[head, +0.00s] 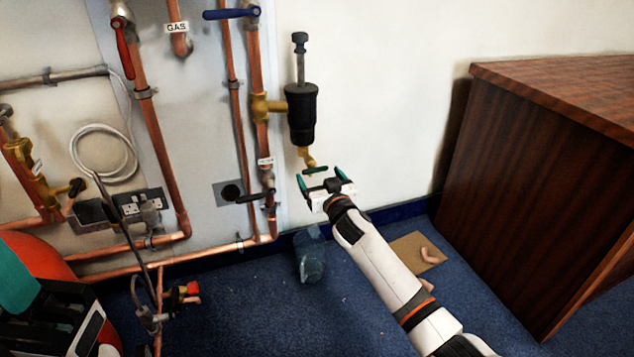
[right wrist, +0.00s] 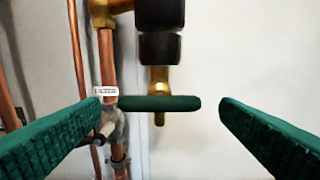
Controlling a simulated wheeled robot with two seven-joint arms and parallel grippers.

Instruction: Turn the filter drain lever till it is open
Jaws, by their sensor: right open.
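The filter (head: 301,112) is a black cylinder on the copper pipework, with a brass drain valve (head: 308,156) under it. The dark green drain lever (head: 316,170) lies crosswise, level, below the filter. In the right wrist view the lever (right wrist: 160,103) runs horizontally across the brass drain outlet (right wrist: 159,82). My right gripper (head: 320,178) is open just below and in front of the lever. In its wrist view the lever shows between the two green fingers (right wrist: 161,106); its left end appears close to the left finger; contact cannot be told. Part of my left gripper (head: 45,318) shows at bottom left.
A black-handled valve (head: 257,197) sits on the pipe left of my right gripper. Blue (head: 231,14) and red (head: 124,48) levers are higher up. A clear container (head: 309,256) stands on the floor below. A wooden cabinet (head: 530,170) stands at right; the wall between is bare.

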